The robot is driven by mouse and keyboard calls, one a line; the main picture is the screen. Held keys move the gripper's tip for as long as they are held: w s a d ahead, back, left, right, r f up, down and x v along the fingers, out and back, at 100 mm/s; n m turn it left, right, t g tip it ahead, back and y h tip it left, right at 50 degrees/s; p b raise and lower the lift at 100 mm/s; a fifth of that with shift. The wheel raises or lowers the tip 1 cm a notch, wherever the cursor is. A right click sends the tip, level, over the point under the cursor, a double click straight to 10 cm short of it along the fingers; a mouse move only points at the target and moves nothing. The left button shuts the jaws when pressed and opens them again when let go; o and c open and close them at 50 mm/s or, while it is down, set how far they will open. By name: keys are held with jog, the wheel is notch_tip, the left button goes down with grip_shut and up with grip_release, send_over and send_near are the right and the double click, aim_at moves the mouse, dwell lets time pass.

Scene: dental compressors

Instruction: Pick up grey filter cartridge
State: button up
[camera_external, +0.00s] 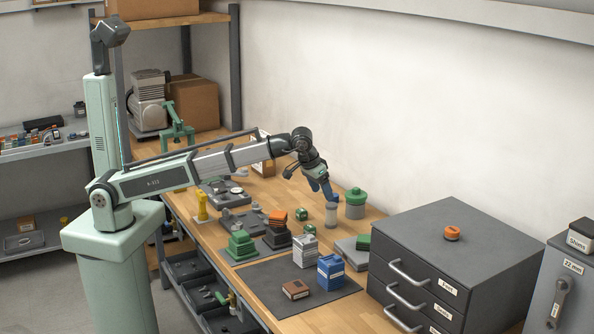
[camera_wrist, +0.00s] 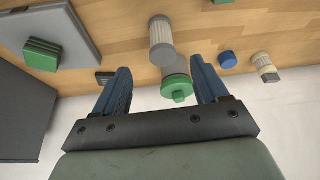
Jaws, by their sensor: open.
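The grey filter cartridge (camera_external: 331,215) is a pale grey ribbed cylinder standing on the wooden bench, just below my gripper. In the wrist view the cartridge (camera_wrist: 162,40) lies between and just beyond the fingertips. My gripper (camera_external: 327,192) has dark blue fingers pointing down; in the wrist view its open jaws (camera_wrist: 160,65) are empty. The external view does not show clearly how far the fingertips are from the cartridge top. No contact shows in the wrist view.
A green-lidded canister (camera_external: 355,203) stands close behind the cartridge; it also shows between the fingers (camera_wrist: 177,82). A small blue cap (camera_wrist: 227,59) lies near. A grey plate with a green block (camera_external: 363,242) and a drawer cabinet (camera_external: 455,255) stand to the right.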

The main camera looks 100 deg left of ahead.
aim_at(331, 213)
jog(key=shift+x, duration=5.85)
jog(key=shift+a, duration=0.1)
jog(key=c, duration=1.1)
